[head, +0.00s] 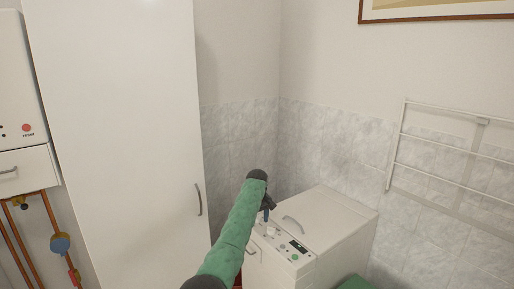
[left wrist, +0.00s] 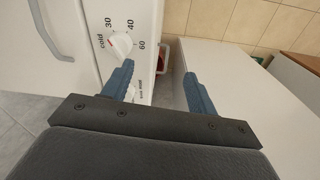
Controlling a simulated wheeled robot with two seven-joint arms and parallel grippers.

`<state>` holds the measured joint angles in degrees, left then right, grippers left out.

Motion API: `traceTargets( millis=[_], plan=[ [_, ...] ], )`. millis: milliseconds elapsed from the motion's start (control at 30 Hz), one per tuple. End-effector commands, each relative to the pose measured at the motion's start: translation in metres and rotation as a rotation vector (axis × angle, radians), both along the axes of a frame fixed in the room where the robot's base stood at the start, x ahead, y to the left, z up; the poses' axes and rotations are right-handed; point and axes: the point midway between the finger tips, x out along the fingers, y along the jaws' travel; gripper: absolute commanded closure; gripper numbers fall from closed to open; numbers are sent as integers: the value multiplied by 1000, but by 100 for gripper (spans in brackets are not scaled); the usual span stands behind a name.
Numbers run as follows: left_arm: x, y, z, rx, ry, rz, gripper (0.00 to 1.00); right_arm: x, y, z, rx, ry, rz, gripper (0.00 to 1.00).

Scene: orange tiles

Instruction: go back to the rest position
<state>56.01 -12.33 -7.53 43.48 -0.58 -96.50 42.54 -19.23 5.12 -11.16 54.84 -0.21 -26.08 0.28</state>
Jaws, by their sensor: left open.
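My left arm, in a green sleeve, reaches up from the bottom of the head view. Its gripper (head: 267,213) is at the front top edge of the white washing machine (head: 335,222), by the control panel. In the left wrist view the left gripper (left wrist: 160,88) has its two blue fingers spread apart with nothing between them. The left finger is close to a white temperature dial (left wrist: 121,45); I cannot tell whether they touch. My right gripper is not in view; a bit of green sleeve shows at the bottom of the head view.
A tall white cabinet (head: 120,130) stands left of the machine. A boiler (head: 18,90) with copper pipes is at the far left. A white drying rack (head: 450,150) hangs on the tiled right wall. A red object (left wrist: 161,60) lies between machine and cabinet.

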Motion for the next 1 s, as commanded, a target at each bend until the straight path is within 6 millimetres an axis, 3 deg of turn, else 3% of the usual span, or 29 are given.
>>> traceTargets(
  millis=[167,333,533,700,867,1000],
  plan=[
    [19,-5,7,-15,-108,-114,42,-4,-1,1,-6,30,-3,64],
    [43,-12,31,-22,-257,-229,42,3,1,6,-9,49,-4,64],
    [73,-17,79,-9,-472,-356,42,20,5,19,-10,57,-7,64],
    [94,-9,122,31,-659,-445,42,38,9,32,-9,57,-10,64],
    [97,8,117,80,-792,-510,42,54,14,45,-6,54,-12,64],
    [90,22,92,111,-849,-542,42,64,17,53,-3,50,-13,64]
  ],
)
